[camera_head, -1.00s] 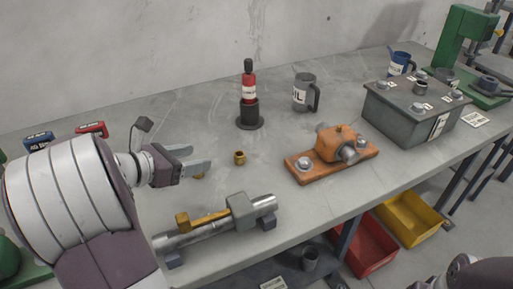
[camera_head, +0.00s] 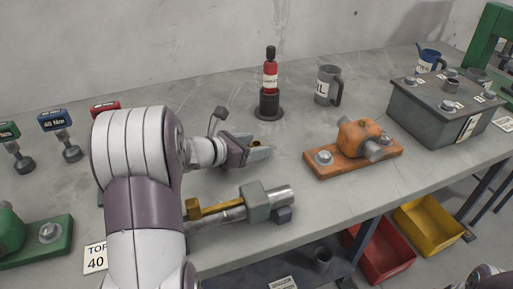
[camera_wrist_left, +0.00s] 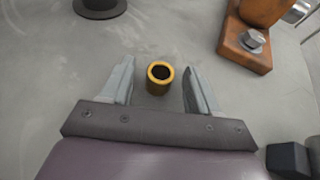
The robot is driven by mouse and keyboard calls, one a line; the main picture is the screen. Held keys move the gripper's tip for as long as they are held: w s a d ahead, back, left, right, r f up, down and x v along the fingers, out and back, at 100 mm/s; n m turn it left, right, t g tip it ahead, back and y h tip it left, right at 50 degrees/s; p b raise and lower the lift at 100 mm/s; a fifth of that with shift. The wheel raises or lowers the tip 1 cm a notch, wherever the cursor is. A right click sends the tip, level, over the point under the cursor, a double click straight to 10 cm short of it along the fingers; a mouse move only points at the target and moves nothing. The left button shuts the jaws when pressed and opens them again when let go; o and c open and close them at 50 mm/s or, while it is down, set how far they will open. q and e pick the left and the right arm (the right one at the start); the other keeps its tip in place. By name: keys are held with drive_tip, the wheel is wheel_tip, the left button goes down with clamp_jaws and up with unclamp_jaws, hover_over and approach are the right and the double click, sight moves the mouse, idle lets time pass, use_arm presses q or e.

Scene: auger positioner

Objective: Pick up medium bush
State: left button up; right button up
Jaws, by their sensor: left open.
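The medium bush, a small brass-coloured ring (camera_wrist_left: 160,78), stands upright on the bench with its open bore facing up. In the left wrist view it is between the tips of my left gripper (camera_wrist_left: 159,70), with a gap to each finger. In the head view my left gripper (camera_head: 264,149) is low over the bench, its fingers apart, and hides most of the bush. My right gripper is not in view.
A clamped shaft fixture (camera_head: 228,210) lies in front of the gripper. Torque tools (camera_head: 66,135) stand left.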

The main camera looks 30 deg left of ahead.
use_arm(q)
clamp_jaws()
